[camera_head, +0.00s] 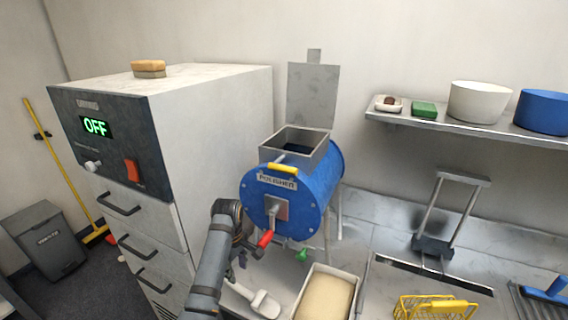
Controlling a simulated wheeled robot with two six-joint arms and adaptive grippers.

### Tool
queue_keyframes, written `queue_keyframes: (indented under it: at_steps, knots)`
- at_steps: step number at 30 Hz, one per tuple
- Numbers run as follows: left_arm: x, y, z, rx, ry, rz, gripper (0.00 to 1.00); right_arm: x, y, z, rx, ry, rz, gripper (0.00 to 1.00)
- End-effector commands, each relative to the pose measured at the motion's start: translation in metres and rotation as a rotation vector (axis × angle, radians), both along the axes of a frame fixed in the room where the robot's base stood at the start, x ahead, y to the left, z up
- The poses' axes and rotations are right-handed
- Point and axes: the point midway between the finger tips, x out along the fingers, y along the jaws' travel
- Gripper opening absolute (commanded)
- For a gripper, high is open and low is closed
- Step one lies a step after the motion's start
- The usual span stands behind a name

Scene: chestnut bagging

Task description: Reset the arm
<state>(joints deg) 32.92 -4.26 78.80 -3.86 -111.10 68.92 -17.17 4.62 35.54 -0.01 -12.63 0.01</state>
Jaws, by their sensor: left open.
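My left arm (212,265) comes up from the bottom, left of centre. Its left gripper (254,247) is open and looks empty, at the front of the blue polisher drum (318,205). The fingers are small and dark, close to the red handle (265,239) of the drum's crank. I cannot tell whether they touch it. My right gripper is not in view.
A grey cabinet (215,110) reading OFF stands left of the polisher. A white scoop (262,303) and a cream-filled tray (326,296) lie below the gripper. A yellow wire basket (432,306) is at lower right. A wall shelf (460,127) holds bowls.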

Motion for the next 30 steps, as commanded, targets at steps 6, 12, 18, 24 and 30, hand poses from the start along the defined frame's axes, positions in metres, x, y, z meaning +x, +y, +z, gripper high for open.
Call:
queue_keyframes:
  at_steps: [6,12,18,24,30]
  knots:
    - [-0.081,0.034,-0.061,0.055,-0.082,-0.347,0.42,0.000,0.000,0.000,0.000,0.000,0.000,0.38]
    - [-0.155,0.052,-0.072,0.139,-0.149,-0.707,0.42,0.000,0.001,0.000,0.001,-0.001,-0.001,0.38]
    - [-0.202,0.056,-0.063,0.200,-0.183,-0.952,0.42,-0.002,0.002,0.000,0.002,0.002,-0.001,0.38]
    - [-0.239,0.055,-0.046,0.251,-0.206,-1.157,0.42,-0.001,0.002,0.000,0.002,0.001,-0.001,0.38]
    - [-0.248,0.055,-0.065,0.269,-0.207,-1.259,0.42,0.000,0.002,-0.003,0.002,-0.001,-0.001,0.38]
